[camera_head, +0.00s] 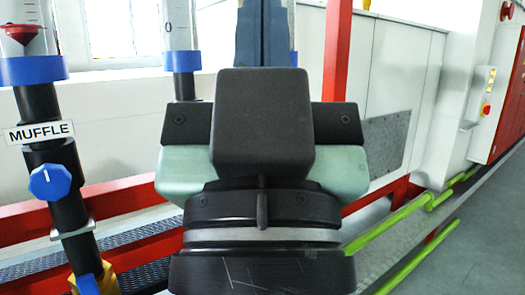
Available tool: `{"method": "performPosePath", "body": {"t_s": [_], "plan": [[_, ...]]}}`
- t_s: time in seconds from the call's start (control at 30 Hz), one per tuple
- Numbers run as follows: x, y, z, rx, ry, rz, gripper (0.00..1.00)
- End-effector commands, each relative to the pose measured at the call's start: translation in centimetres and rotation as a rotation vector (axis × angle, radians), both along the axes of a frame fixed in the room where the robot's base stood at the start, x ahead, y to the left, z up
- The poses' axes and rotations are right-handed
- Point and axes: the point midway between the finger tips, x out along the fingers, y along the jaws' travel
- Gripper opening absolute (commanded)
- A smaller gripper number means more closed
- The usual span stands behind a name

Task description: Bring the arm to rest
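My gripper (262,125) fills the middle of the camera_head view, seen close up from behind. A dark grey block covers its centre. Black side pieces with screws and pale green housing parts show on both sides of the block. Below it is my black round wrist (262,270) with a grey ring, running off the bottom edge. The fingertips are hidden, so I cannot see whether they are apart or hold anything.
At left stands a black pipe with a blue knob (50,182), a "MUFFLE" label (39,132) and a clear tube with a blue collar (24,70). Red frame beams (338,50), a mesh belt and green pipes (400,215) lie behind. Grey floor (480,250) is open at right.

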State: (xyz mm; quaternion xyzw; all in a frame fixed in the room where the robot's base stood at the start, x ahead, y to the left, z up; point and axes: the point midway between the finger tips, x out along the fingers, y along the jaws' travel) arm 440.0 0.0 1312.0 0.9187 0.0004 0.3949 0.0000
Motion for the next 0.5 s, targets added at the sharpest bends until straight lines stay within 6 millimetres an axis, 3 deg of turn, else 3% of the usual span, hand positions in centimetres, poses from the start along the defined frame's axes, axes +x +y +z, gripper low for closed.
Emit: {"method": "performPosePath", "body": {"t_s": [0.03, 0.5], "plan": [[0.0, 0.0, 3.4, -0.001, 0.000, -0.001, 0.00], [0.0, 0.0, 17.8, -0.001, 0.000, 0.000, 0.00]]}}
